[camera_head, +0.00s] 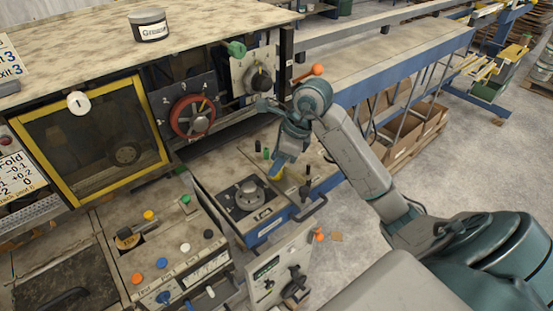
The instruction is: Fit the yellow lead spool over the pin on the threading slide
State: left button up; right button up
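A small yellow piece (276,174), which looks like the lead spool, shows right at the tips of my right gripper (281,166). The gripper points down over the bench surface right of a dark plate with a round metal hub (248,194). The fingers are small and partly cover the yellow piece, so I cannot tell whether they are shut on it. I cannot make out the slide's pin clearly. My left gripper is not in view.
A red handwheel (192,116) and a panel with a dark knob (259,79) stand behind. A yellow-framed window (95,135) is at left. A button console (170,255) and a tilted control panel (283,268) are in front. Cardboard boxes (415,130) lie at right.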

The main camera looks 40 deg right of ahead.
jog(key=shift+o, duration=0.6)
jog(key=shift+d+r, duration=0.1)
jog(key=shift+r, duration=0.15)
jog(key=v, duration=1)
